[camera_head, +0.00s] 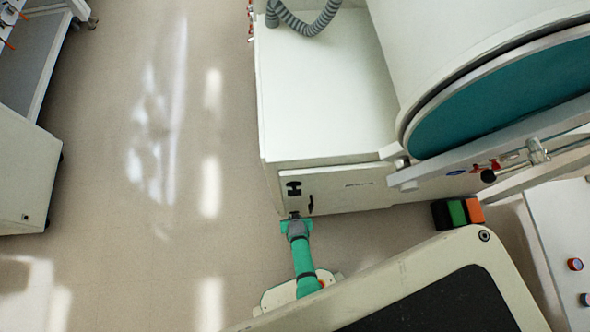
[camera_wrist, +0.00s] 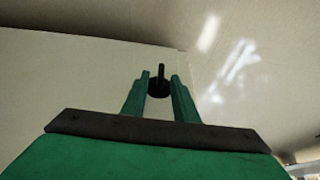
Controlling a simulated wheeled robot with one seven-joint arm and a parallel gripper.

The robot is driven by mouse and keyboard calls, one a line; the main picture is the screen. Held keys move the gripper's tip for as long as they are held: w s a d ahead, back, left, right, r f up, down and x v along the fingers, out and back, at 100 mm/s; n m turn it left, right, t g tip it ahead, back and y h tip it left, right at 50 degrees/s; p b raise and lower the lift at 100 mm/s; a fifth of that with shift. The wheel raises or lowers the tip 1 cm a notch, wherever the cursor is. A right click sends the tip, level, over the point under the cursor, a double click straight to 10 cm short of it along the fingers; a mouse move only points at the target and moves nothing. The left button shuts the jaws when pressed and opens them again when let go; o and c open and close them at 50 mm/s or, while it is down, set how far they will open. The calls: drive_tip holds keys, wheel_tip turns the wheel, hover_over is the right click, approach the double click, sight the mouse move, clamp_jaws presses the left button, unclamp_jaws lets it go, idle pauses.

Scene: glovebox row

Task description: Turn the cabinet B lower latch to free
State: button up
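A cream cabinet front (camera_head: 345,185) carries two small black fittings near its left end. One is a dark latch-like piece (camera_head: 294,188); the other is a slim dark bar (camera_head: 311,205) just below and right of it. I cannot read which is the lower latch. My gripper (camera_head: 296,217) is at the cabinet's lower left edge, just below these fittings. In the wrist view its green fingers (camera_wrist: 162,95) are apart. A black round latch with an upright bar (camera_wrist: 161,74) shows between and beyond the fingertips. I cannot tell whether they touch it.
A large white drum with a teal face (camera_head: 500,100) and a metal rail stand at the right. A black, green and orange block (camera_head: 459,212) sits below the rail. A white cabinet (camera_head: 22,180) is at far left. The floor (camera_head: 160,120) between is clear.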

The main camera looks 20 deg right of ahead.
idle(0.3)
clamp_jaws()
drive_tip(key=shift+w+a+h, duration=0.1)
drive_tip(key=shift+a+h, duration=0.05)
drive_tip(key=shift+h, duration=0.25)
drive_tip(key=h, duration=0.1)
drive_tip(key=a+n+g+h, duration=0.1)
drive_tip(key=h, duration=0.3)
drive_tip(key=shift+w+a+f+g, duration=0.2)
drive_tip(key=shift+w+f+g, duration=0.05)
drive_tip(key=shift+f+g, duration=0.05)
drive_tip(key=shift+f+h, duration=0.1)
drive_tip(key=shift+h, duration=0.4)
drive_tip(key=shift+s+n, duration=0.1)
drive_tip(key=shift+n, duration=0.2)
idle(0.5)
unclamp_jaws()
